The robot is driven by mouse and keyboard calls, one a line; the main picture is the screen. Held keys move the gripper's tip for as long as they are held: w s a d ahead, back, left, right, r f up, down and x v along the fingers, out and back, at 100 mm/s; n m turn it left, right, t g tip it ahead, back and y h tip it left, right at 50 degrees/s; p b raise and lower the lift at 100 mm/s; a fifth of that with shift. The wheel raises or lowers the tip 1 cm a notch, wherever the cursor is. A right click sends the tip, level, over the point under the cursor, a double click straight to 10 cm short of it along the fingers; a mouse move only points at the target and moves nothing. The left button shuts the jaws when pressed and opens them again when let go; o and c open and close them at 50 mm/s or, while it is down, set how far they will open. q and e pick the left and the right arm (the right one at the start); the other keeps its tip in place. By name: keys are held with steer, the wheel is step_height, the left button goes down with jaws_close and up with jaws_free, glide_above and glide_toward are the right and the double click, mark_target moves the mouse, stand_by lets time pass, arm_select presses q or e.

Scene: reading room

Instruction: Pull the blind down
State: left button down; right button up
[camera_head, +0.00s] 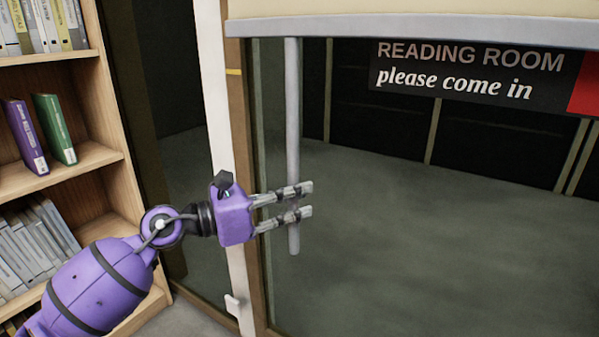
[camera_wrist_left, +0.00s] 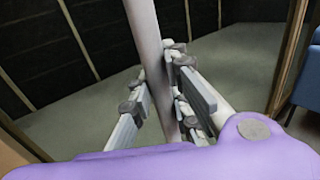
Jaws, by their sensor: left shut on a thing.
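The cream blind (camera_head: 420,8) is at the top of the head view, with a grey bottom bar (camera_head: 420,33) across the glass. A grey rod (camera_head: 292,120) hangs upright from near the bar's left end. My left gripper (camera_head: 305,201) comes in from the left and is shut on the rod's lower part, a little above its free end. In the left wrist view the rod (camera_wrist_left: 147,35) passes between the fingers of the gripper (camera_wrist_left: 160,88). My right gripper is in neither view.
A wooden bookshelf (camera_head: 112,110) stands at the left. A wooden window frame (camera_head: 240,130) with a yellow mark (camera_head: 234,72) borders the glass. A sign (camera_head: 470,75) reading "READING ROOM please come in" shows below the bar. The space below the rod is clear.

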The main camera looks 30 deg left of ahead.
mark_target(294, 235)
arm_select(q)
step_height(294, 235, down, 8)
steer(key=b, duration=0.3)
steer(key=shift+r, duration=0.15)
steer(key=shift+f, duration=0.5)
steer(key=shift+f+b, duration=0.1)
steer(key=shift+b, duration=0.2)
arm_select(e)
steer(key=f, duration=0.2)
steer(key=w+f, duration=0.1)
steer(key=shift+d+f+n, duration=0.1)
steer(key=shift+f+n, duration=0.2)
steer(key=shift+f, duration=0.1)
arm_select(q)
steer(key=shift+s+f, duration=0.1)
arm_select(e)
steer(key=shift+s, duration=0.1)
arm_select(q)
steer(key=c, duration=1.7)
jaws_free()
steer(key=shift+a, duration=0.15)
steer(key=shift+o, duration=0.2)
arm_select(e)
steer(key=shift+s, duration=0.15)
